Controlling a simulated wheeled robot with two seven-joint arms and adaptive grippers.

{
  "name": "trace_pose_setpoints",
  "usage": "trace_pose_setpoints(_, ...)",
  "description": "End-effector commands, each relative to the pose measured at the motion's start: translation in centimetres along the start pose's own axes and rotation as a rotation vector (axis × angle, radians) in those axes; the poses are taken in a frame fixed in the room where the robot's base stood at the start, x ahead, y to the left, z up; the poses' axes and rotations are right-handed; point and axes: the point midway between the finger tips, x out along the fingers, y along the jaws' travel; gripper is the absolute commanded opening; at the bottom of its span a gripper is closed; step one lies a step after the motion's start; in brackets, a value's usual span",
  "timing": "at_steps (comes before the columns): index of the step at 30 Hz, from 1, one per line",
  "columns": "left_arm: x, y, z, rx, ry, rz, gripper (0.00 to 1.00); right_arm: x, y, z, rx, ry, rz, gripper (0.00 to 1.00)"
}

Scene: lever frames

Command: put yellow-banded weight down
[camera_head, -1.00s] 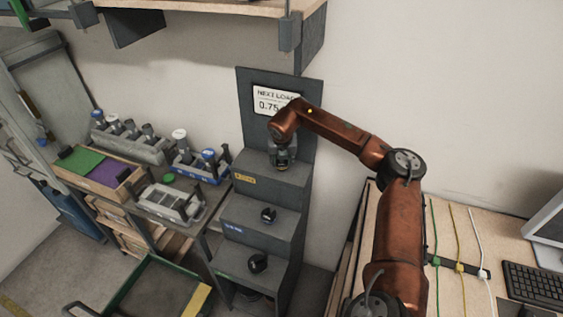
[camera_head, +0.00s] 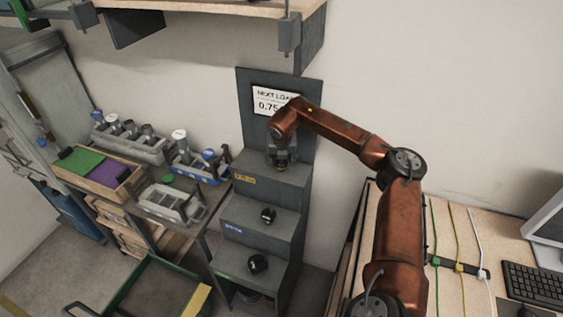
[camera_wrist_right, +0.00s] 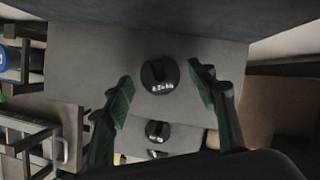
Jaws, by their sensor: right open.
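My right gripper (camera_head: 281,160) is over the top step of a grey three-step stand (camera_head: 270,190), whose front edge carries a yellow label (camera_head: 245,179). In the right wrist view my right gripper (camera_wrist_right: 162,98) is open, with green-padded fingers spread wide. A round black weight (camera_wrist_right: 159,76) with white lettering and a raised grip bar stands upright on the grey top step, between the fingertips and apart from both. I see no yellow band on it from above. In the head view the gripper hides most of it. My left gripper is out of view.
Black weights stand on the middle step (camera_head: 268,215) and the bottom step (camera_head: 257,264). A sign (camera_head: 273,101) on the back panel rises close behind the gripper. A desk with a keyboard (camera_head: 536,286) is at right.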

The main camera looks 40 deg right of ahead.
Motion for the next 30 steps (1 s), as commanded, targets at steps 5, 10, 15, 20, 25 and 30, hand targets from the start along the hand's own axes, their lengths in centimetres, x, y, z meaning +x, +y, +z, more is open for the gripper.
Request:
trace_pose_setpoints(5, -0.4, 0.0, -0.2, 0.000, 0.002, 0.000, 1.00, -3.5, 0.0, 0.2, 0.001, -0.005, 0.002, 0.52)
trace_pose_setpoints(10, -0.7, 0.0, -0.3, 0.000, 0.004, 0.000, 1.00, -7.1, 0.0, 0.1, -0.001, -0.005, 0.002, 0.52)
trace_pose_setpoints(15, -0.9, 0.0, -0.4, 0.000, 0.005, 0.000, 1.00, -9.8, 0.0, 0.1, 0.000, -0.003, 0.001, 0.52)
trace_pose_setpoints(20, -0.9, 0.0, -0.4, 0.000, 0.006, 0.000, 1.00, -11.1, 0.0, 0.1, 0.000, -0.002, 0.000, 0.52)
trace_pose_setpoints(25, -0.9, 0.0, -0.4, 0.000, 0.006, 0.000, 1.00, -11.4, 0.0, 0.0, 0.000, -0.001, 0.000, 0.52)
trace_pose_setpoints(30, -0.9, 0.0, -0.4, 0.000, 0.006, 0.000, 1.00, -11.3, 0.0, 0.0, 0.000, -0.001, 0.000, 0.52)
